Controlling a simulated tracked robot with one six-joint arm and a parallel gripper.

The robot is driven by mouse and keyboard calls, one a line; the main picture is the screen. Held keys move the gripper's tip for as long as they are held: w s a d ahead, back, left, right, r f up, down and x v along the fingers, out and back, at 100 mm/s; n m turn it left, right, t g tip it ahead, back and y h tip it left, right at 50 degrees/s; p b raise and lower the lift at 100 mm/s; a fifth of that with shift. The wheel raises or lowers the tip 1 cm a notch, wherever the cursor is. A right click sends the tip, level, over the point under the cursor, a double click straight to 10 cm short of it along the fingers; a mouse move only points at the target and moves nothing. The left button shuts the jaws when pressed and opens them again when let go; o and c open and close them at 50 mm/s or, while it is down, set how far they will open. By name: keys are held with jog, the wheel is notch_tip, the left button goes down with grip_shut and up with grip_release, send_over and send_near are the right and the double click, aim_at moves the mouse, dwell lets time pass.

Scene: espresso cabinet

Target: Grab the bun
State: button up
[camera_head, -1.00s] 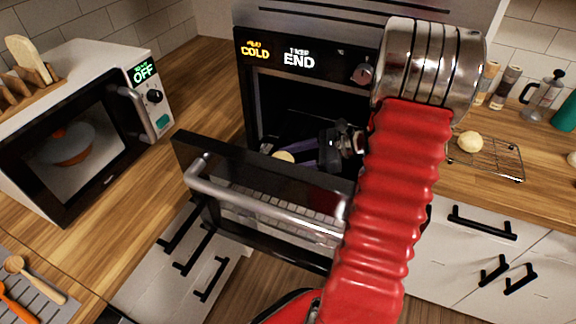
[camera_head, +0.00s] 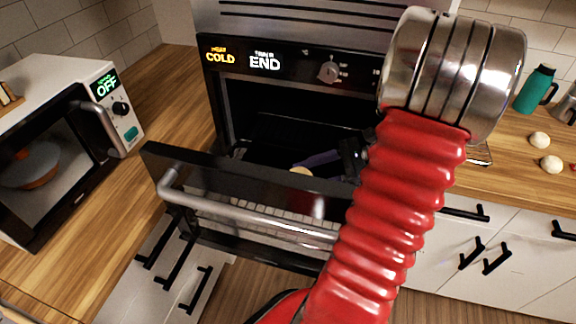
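The bun (camera_head: 300,171) is a small pale round piece in the mouth of the oven, just behind the top edge of the lowered door. My gripper (camera_head: 312,163) has purple fingers that reach left into the oven mouth, and the bun sits at their tips. The fingers seem shut on it, as it keeps its place at the tips while they move. My red arm and the door hide part of the gripper and the bun's lower side.
The oven door (camera_head: 250,185) hangs partly open with a metal handle. A microwave (camera_head: 60,140) stands on the left counter. Two pale round pieces (camera_head: 540,139) (camera_head: 551,164) and a green flask (camera_head: 535,88) stand on the right counter. My arm hides most of a wire rack (camera_head: 482,153).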

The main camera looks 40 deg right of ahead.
jog(key=shift+s+d, duration=0.2)
jog(key=shift+s, duration=0.75)
jog(key=shift+s+d, duration=0.15)
jog(key=shift+s, duration=0.75)
